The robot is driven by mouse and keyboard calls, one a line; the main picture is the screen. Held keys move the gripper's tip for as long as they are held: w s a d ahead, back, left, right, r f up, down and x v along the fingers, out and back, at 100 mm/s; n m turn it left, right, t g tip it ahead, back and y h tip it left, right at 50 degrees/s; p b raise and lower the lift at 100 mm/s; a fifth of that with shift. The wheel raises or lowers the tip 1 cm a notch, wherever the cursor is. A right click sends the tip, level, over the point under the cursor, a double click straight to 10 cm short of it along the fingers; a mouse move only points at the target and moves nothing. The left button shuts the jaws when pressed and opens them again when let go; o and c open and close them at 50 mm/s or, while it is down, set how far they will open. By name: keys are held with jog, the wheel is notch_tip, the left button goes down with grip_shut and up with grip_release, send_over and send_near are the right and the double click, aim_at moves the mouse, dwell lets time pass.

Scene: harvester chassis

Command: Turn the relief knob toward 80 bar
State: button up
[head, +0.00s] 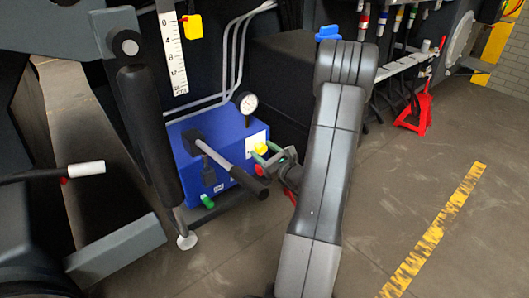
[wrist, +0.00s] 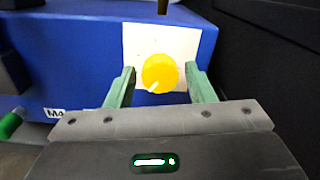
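The relief knob (wrist: 160,73) is a round yellow knob on a white plate (wrist: 188,42) on the front of a blue box. A pale pointer mark on it points to the lower left in the wrist view. In the head view the knob (head: 261,148) shows small beside my gripper (head: 266,154). In the wrist view my gripper (wrist: 163,78) is open, with one green finger on each side of the knob. Gaps seem to show between fingers and knob; I cannot tell whether the tips reach its depth. No scale numbers are readable on the plate.
The blue box (head: 190,160) carries a black-handled lever (head: 232,166), a round gauge (head: 246,103) and a green knob (head: 207,201). The lever reaches close to my gripper's left. A black block (head: 280,75) stands behind. Open floor lies to the right.

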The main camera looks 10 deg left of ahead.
jog(key=c, duration=0.7)
jog(key=shift+m+p, duration=0.55)
jog(key=shift+m, duration=0.55)
jog(key=o, duration=1)
jog(key=shift+d, duration=0.1)
jog(key=p+v, duration=0.2)
jog(key=v, duration=1.1)
jog(key=shift+s+d, duration=0.2)
jog(key=b+x, duration=0.2)
jog(key=x, duration=1.1)
jog(key=shift+w+a, duration=0.15)
jog(key=shift+a, duration=0.2)
jog(key=shift+n, duration=0.3)
